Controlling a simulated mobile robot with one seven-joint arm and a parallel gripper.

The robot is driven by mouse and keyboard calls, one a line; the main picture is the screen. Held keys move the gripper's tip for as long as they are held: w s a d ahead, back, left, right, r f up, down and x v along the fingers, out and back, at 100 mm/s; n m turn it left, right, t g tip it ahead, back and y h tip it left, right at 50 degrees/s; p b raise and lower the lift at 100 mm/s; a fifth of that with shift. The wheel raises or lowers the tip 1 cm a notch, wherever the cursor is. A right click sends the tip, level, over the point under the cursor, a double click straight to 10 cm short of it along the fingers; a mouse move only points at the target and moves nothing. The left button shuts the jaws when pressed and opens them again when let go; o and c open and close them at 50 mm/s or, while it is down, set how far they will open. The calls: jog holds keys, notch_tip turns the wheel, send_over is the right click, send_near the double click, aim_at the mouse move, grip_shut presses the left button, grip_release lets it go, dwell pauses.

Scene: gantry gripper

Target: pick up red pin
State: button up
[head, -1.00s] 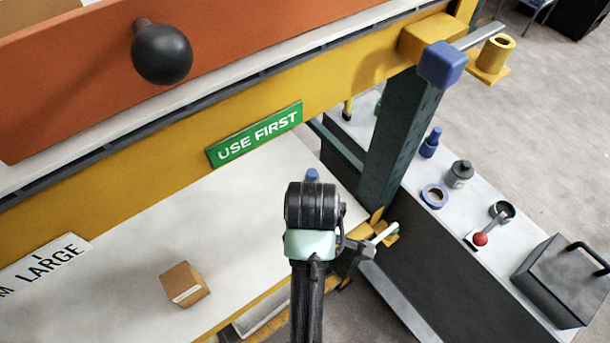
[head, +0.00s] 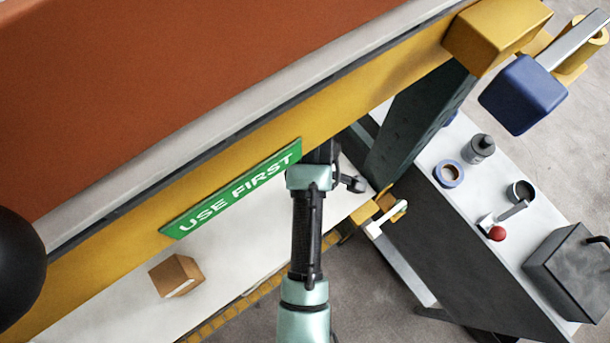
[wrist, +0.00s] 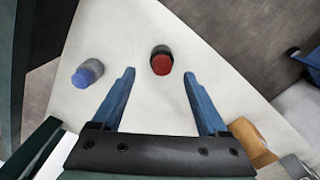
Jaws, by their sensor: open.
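The red pin (wrist: 161,64) shows in the wrist view as a red top with a dark part behind it, standing on a white surface (wrist: 130,30). My gripper (wrist: 158,77) is open and empty. Its two blue fingers point toward the pin, one on each side of its line. The pin appears centred between the fingertips and just beyond them; the exact gap cannot be told. In the head view the red pin and my fingers are hidden behind my wrist and the yellow beam.
A blue pin (wrist: 88,72) stands left of my left finger. A yellow-orange block (wrist: 252,140) lies right of the gripper. The yellow beam (head: 385,105) with the green USE FIRST sign (head: 232,188) hangs over the shelf. A cardboard box (head: 175,275) sits left; a dark post (head: 415,125) stands right.

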jog(key=shift+a+f+p, duration=0.2)
jog(key=shift+f+p, duration=0.25)
jog(key=shift+f, duration=1)
jog(key=shift+a+f+p, duration=0.2)
jog(key=shift+f+p, duration=0.2)
jog(key=shift+f, duration=1)
jog(key=shift+c, duration=0.2)
grip_shut()
